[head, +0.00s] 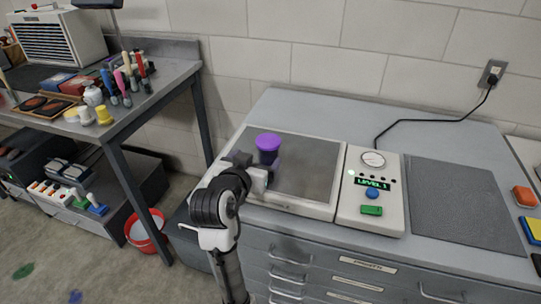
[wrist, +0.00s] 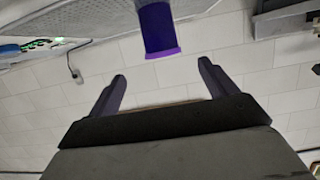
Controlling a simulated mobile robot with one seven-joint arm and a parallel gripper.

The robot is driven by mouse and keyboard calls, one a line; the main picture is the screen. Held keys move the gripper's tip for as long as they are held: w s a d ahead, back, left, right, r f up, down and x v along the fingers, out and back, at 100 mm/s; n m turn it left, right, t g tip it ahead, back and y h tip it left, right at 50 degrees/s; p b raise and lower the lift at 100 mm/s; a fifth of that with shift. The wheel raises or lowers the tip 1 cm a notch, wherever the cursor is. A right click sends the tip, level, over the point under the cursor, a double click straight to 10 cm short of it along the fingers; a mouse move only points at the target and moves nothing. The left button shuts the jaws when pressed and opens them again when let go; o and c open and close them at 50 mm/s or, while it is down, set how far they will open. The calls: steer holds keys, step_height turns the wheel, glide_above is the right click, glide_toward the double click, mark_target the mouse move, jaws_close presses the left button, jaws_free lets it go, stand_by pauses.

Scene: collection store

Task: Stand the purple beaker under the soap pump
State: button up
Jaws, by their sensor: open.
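The purple beaker (head: 268,148) stands upright on the dark grey panel of a white-framed device (head: 306,165) on the cabinet top. My gripper (head: 257,164) is low at the panel's left front, close to the beaker, and hides part of its lower side. In the wrist view, which is upside down, the beaker (wrist: 158,30) lies just past the fingertips, in line with the gap between them. My gripper (wrist: 162,72) is open and empty there. I cannot make out a soap pump in either view.
A control box (head: 371,190) reading LEVEL 1 adjoins the panel, its black cord running to a wall socket. A grey mat (head: 465,200) to its right is bare. A cluttered workbench (head: 150,95) stands left, a red bucket (head: 147,232) below.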

glide_toward(272, 143)
steer(key=shift+w+d+p, duration=0.25)
steer(key=shift+w+p, duration=0.2)
steer(key=shift+w, duration=0.25)
steer(key=shift+f+p+x, duration=0.1)
steer(key=shift+p+x, duration=0.35)
steer(key=shift+x, duration=0.95)
steer(key=shift+f+p+x, duration=0.15)
steer(key=shift+p+x, duration=0.3)
steer(key=shift+x, duration=1)
steer(key=shift+s+a, duration=0.1)
steer(key=shift+a, duration=0.05)
steer(key=c, duration=1.2)
steer(key=shift+o, duration=0.2)
steer(key=shift+r, duration=0.2)
step_height(272, 143, up, 19)
steer(key=b, duration=0.2)
steer(key=shift+r, duration=0.2)
